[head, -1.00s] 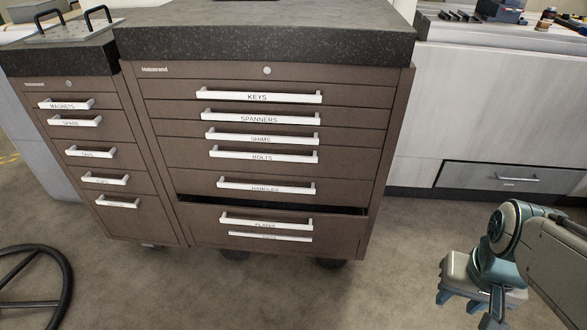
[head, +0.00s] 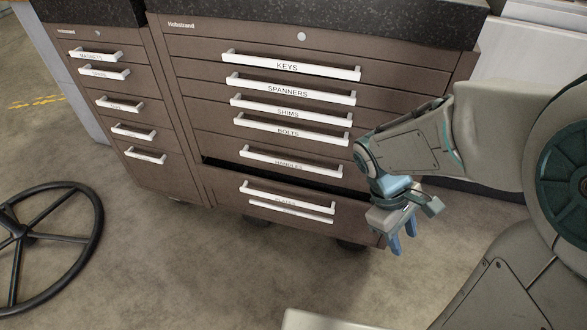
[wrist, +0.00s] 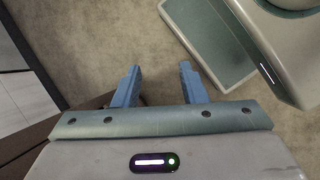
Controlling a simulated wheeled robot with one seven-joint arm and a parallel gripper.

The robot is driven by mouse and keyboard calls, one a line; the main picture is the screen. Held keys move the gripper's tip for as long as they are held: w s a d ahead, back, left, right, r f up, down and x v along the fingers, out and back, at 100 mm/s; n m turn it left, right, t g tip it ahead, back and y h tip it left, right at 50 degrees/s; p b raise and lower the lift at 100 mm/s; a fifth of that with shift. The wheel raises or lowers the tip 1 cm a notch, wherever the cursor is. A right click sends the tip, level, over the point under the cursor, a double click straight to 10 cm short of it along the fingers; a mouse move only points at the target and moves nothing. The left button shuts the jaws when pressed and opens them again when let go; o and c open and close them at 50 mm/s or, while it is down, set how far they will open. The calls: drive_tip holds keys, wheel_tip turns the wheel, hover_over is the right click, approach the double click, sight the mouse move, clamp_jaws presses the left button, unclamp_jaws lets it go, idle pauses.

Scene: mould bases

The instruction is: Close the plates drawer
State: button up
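The plates drawer (head: 225,190) is in the lower part of the brown cabinet (head: 190,80) in the head view. It stands partly open, with a dark gap along its top edge. Its white handle (head: 287,197) carries the label PLATES, and a second white handle (head: 290,213) is just below it. My gripper (head: 402,242) is to the right of the drawer, pointing down, and covers the drawer's right end. In the wrist view my gripper (wrist: 157,88) has its two blue fingers apart with nothing between them, only floor below.
The drawers above, labelled from KEYS (head: 287,66) to HANDLES, look shut. A narrower brown cabinet (head: 165,178) stands to the left. A black spoked wheel (head: 95,225) is at the lower left. The floor (head: 190,270) in front of the drawers is clear.

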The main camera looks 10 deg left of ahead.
drive_tip(key=w+a+f+n+t+h, duration=0.35)
drive_tip(key=a+f+n+h, duration=0.2)
drive_tip(key=n, duration=0.65)
drive_tip(key=n+t+y, duration=0.9)
drive_tip(key=n+t, duration=0.7)
drive_tip(key=n, duration=1.4)
approach(285, 202)
drive_tip(key=w+b, duration=0.1)
drive_tip(key=w, duration=0.2)
drive_tip(key=w+b, duration=0.1)
drive_tip(key=w, duration=0.2)
drive_tip(key=w+b, duration=0.1)
drive_tip(key=w, duration=0.2)
drive_tip(key=shift+d, duration=0.3)
